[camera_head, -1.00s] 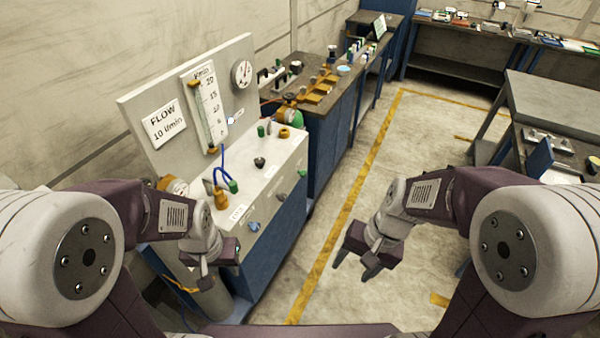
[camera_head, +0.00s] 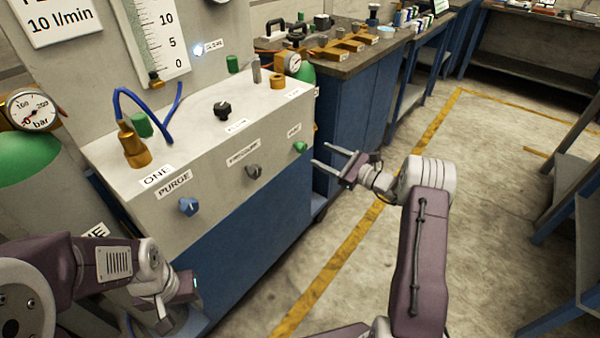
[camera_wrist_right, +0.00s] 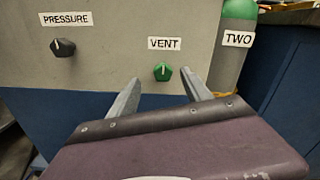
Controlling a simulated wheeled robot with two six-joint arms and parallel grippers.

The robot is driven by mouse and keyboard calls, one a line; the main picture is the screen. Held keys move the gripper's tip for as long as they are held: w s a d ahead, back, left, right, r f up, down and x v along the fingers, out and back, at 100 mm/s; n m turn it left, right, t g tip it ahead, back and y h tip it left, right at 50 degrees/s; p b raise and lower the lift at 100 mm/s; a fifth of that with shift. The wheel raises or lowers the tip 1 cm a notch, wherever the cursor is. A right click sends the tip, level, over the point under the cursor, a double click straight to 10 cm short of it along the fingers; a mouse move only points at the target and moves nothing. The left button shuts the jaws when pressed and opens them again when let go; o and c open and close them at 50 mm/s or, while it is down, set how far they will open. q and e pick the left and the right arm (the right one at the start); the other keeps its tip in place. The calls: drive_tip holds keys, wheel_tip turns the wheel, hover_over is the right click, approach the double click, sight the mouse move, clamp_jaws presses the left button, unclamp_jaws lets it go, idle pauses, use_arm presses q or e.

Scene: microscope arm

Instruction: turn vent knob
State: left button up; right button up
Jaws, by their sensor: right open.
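The green vent knob (camera_head: 299,147) is on the front of the grey cabinet, at its right end, under a small label. In the right wrist view the green knob (camera_wrist_right: 162,71) sits below its VENT label, with its white mark pointing up. My right gripper (camera_head: 321,156) is open and points at the knob from the right, apart from it. In the right wrist view its fingertips (camera_wrist_right: 160,78) appear on either side of the knob, with nothing between them. My left gripper (camera_head: 178,308) is low in front of the cabinet, away from the knob; its jaw opening is unclear.
A black knob (camera_head: 222,110) and brass fittings stand on top. A green-topped cylinder (camera_wrist_right: 234,45) is close right of the vent knob. The floor right is clear.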

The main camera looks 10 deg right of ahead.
sight(305, 150)
drive_tip(key=w+a+b, duration=0.1)
drive_tip(key=w, duration=0.1)
drive_tip(key=w+a+f+b, duration=0.1)
drive_tip(key=w, duration=0.1)
drive_tip(key=w+a+f+b, duration=0.1)
drive_tip(key=w+a, duration=0.1)
drive_tip(key=shift+w+a, duration=0.2)
drive_tip(key=shift+w, duration=0.1)
use_arm(q)
wheel_tip(305, 150, down, 4)
drive_tip(key=shift+s+a+f, duration=0.1)
drive_tip(key=shift+a+f, duration=0.05)
use_arm(e)
clamp_jaws()
use_arm(q)
drive_tip(key=shift+f, duration=0.1)
